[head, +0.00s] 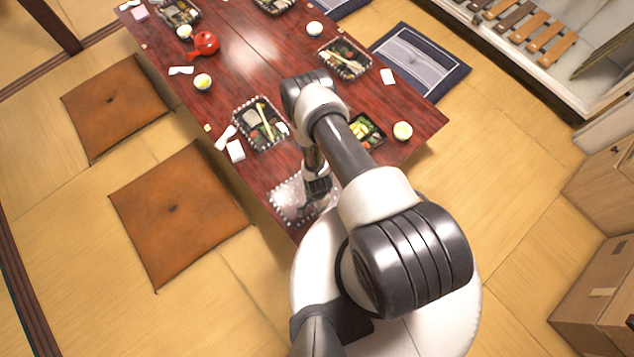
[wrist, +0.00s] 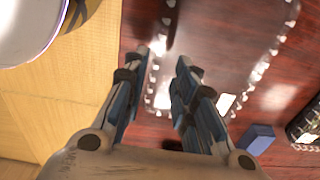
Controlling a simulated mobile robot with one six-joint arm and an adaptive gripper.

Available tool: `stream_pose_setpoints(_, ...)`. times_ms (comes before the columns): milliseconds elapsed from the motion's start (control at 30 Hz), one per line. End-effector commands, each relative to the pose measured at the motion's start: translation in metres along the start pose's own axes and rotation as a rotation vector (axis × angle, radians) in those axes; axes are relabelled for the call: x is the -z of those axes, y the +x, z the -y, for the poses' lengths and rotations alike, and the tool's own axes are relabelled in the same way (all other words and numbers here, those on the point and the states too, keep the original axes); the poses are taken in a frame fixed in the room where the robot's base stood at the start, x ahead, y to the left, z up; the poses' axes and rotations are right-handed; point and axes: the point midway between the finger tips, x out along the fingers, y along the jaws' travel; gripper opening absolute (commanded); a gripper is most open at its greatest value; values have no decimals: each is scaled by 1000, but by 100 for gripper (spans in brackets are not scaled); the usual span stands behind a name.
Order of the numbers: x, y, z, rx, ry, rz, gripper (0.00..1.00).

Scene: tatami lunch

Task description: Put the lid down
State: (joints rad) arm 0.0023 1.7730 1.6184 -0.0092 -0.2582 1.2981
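The clear lid (head: 287,197) with a bumpy rim is at the near end of the dark red table, partly hidden by my arm. In the wrist view the lid (wrist: 262,68) is see-through, its rim showing as a line of bright bumps over the wood. My gripper (wrist: 162,58) has its two fingers apart, with part of the lid's left rim between them in the picture. I cannot tell whether either finger touches the rim. In the head view my gripper (head: 314,205) is low over the lid's right part.
The table (head: 262,178) holds several food trays, one of them (head: 258,124) just beyond the lid, and another (head: 366,131) right of my arm. A red teapot (head: 205,43) stands farther off. A small blue block (wrist: 257,139) shows in the wrist view. Brown cushions (head: 178,212) lie left.

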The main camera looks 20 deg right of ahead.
Motion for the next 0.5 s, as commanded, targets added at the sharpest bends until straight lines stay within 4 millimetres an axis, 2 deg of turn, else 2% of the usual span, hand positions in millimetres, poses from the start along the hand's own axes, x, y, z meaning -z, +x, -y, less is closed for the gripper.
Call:
stream_pose_setpoints(33,0,-16,1,0,0,0,26)
stream_pose_setpoints(100,0,-30,0,0,0,0,26)
stream_pose_setpoints(200,0,-44,0,0,0,0,26)
stream_pose_setpoints(367,0,-58,1,1,-1,0,26)
stream_pose_setpoints(433,2,-66,8,6,-10,-2,26)
stream_pose_setpoints(500,7,-82,25,18,-34,-6,26)
